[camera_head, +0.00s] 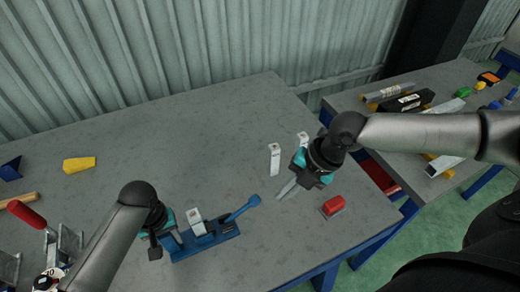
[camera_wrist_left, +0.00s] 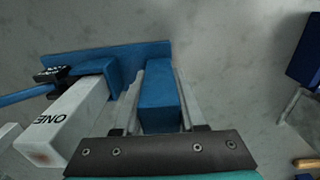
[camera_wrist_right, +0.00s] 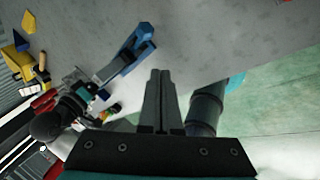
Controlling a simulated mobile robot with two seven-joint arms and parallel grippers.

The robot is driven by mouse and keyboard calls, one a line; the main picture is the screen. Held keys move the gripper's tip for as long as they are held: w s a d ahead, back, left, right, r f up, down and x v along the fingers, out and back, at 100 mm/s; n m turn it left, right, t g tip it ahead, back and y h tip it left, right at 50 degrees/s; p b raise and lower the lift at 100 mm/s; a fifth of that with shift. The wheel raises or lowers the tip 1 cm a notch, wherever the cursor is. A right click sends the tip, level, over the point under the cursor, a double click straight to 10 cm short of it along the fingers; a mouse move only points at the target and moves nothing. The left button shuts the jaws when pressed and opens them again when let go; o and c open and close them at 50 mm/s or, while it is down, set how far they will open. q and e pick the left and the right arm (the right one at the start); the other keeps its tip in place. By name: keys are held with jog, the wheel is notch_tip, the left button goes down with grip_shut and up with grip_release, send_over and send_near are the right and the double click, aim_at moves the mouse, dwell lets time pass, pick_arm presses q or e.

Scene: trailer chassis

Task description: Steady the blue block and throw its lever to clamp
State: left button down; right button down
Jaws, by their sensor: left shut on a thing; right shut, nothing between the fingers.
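The blue block (camera_head: 212,241) lies on the grey table with a white piece (camera_head: 197,222) standing on it. Its blue lever (camera_head: 238,211) slants up to the right and ends in a round knob. My left gripper (camera_head: 170,241) is shut on an upright part of the blue block, seen between the fingers in the left wrist view (camera_wrist_left: 160,95). The white piece (camera_wrist_left: 72,118) there reads "ONE". My right gripper (camera_head: 287,189) is shut and empty, right of the lever knob and apart from it. The block also shows in the right wrist view (camera_wrist_right: 125,58).
A white upright piece (camera_head: 274,160) stands near my right gripper, with another (camera_head: 303,138) behind. A red block (camera_head: 333,205) lies near the table's right edge. A yellow piece (camera_head: 79,164) and a red-handled clamp (camera_head: 27,214) are at left. The table's back middle is clear.

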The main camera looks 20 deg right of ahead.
jog(key=shift+s+d+r, duration=0.2)
jog(key=shift+d+r, duration=0.4)
jog(key=shift+d, duration=0.2)
jog(key=shift+f, duration=0.1)
jog(key=s+a+m+t, duration=0.1)
jog(key=s+r+m+t, duration=0.1)
jog(key=s+a+r+m+t, duration=0.1)
jog(key=t, duration=0.1)
jog(key=shift+s+a, duration=0.3)
jog(key=shift+s, duration=0.05)
dwell(0.9)
jog(key=shift+w, duration=0.1)
